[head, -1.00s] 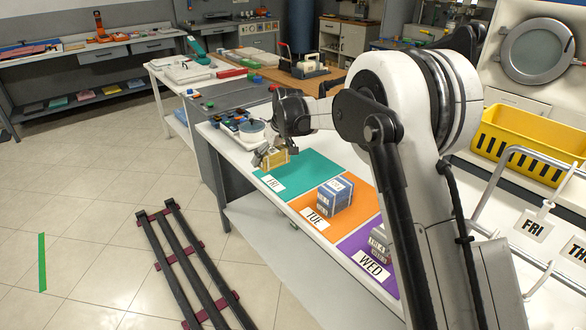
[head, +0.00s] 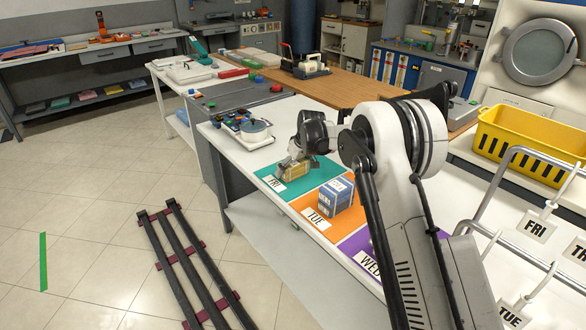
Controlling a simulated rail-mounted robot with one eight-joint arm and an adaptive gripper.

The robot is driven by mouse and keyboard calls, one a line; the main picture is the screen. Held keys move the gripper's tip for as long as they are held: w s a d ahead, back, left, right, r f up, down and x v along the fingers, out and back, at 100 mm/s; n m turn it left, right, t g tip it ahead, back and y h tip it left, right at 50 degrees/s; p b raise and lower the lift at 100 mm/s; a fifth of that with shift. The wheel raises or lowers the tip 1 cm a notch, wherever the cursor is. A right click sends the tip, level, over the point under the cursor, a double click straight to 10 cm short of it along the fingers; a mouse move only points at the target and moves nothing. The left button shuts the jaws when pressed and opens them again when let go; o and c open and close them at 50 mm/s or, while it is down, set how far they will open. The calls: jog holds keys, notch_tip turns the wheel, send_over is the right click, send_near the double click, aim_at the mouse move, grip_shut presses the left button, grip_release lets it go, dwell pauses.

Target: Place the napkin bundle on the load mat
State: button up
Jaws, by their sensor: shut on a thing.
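My gripper (head: 290,173) is shut on a tan-yellow bundle (head: 299,172), and the fingers partly hide it. The bundle is over the teal mat (head: 268,172) labelled FRI, low and close to its surface; I cannot tell whether it touches. The orange mat (head: 303,205) labelled TUE bears a blue and white bundle (head: 336,196). The purple mat (head: 352,245) labelled WED is mostly hidden behind my arm. I cannot tell from the labels which mat is called the load mat.
A tray of small items (head: 245,127) stands on the white table behind the teal mat. A yellow basket (head: 530,140) and a white rack with FRI and TUE tags (head: 538,226) are at the right. Dark rails (head: 185,262) lie on the floor at left.

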jog(key=shift+f, duration=0.2)
jog(key=o, duration=0.9)
jog(key=shift+c, duration=0.2)
